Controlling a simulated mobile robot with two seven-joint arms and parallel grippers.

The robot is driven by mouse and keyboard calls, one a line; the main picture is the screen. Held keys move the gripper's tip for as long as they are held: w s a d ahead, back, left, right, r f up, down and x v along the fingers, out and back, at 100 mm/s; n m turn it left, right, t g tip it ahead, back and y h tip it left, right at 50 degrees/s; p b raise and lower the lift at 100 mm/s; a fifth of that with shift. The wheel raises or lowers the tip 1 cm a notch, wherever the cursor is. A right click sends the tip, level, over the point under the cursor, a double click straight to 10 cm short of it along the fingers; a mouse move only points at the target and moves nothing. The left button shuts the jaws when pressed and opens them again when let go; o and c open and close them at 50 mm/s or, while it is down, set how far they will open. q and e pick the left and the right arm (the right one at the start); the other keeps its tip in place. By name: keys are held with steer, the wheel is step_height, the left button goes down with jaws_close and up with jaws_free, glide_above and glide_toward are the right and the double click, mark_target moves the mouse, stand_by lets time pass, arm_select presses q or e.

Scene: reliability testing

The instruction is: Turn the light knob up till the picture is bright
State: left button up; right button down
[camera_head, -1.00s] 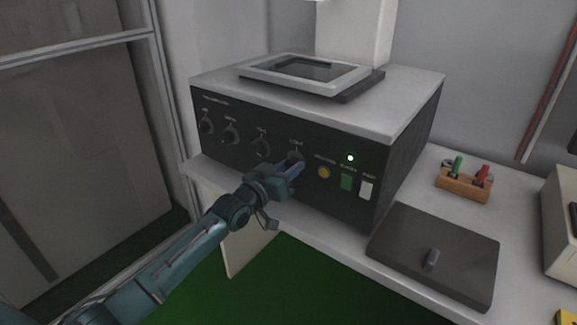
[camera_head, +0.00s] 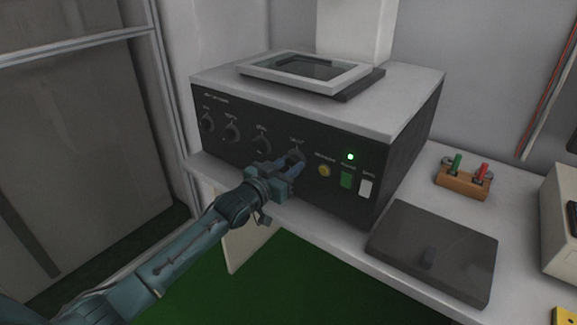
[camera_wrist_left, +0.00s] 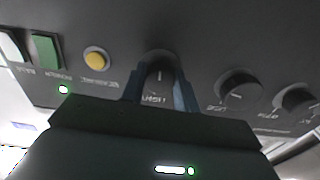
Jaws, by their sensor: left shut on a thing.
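The light knob (camera_head: 297,154) is the rightmost of a row of black knobs on the dark front panel of the instrument (camera_head: 310,110). My left gripper (camera_head: 292,164) is at this knob and shut on it. In the left wrist view, its two blue fingers sit on either side of the light knob (camera_wrist_left: 160,73), over the label "LIGHT". The knob's white mark shows between the fingers. The picture screen (camera_head: 303,70) on top of the instrument looks grey and dim. My right gripper is not in view.
Right of the knob are a yellow button (camera_head: 324,171), a green switch (camera_head: 346,180), a white switch (camera_head: 366,188) and a lit green lamp (camera_head: 350,157). A dark flat box (camera_head: 435,250) and a wooden block with green and red pegs (camera_head: 462,185) stand on the bench.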

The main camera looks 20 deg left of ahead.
arm_select(q)
steer(key=o, duration=1)
steer(key=shift+c, duration=0.2)
steer(key=v, duration=1.3)
steer(key=shift+p, duration=0.3)
steer(key=shift+s+r, duration=0.1)
